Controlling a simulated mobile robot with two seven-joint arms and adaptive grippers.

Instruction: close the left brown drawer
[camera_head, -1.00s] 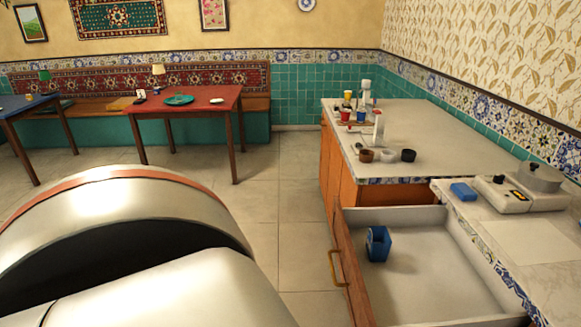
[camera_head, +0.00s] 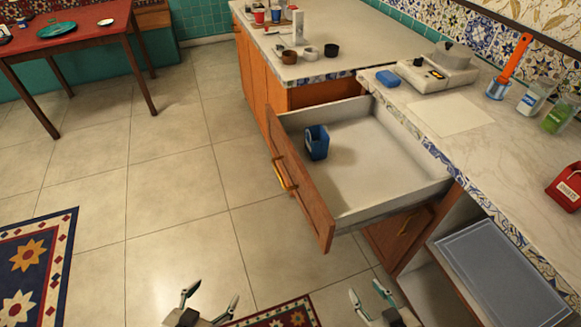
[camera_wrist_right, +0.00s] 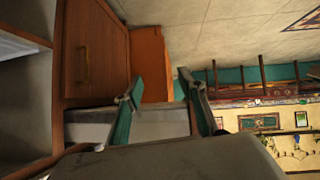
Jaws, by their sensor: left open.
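The brown drawer (camera_head: 300,190) is pulled open from the counter, its brown front facing left with a gold handle (camera_head: 284,174). A blue container (camera_head: 317,142) stands inside near the front panel. My left gripper (camera_head: 210,297) is open and empty at the bottom edge, left of and apart from the drawer. My right gripper (camera_head: 368,296) is open and empty at the bottom, below the drawer in the picture. Its two spread fingers also show in the right wrist view (camera_wrist_right: 162,94), with brown cabinet fronts (camera_wrist_right: 96,45) beyond them.
A closed lower brown front (camera_head: 398,236) sits under the drawer, beside an open shelf compartment (camera_head: 430,300). The counter above holds a scale (camera_head: 438,72) and jars. A red table (camera_head: 60,43) stands far left. Tiled floor (camera_head: 180,195) left of the drawer is clear.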

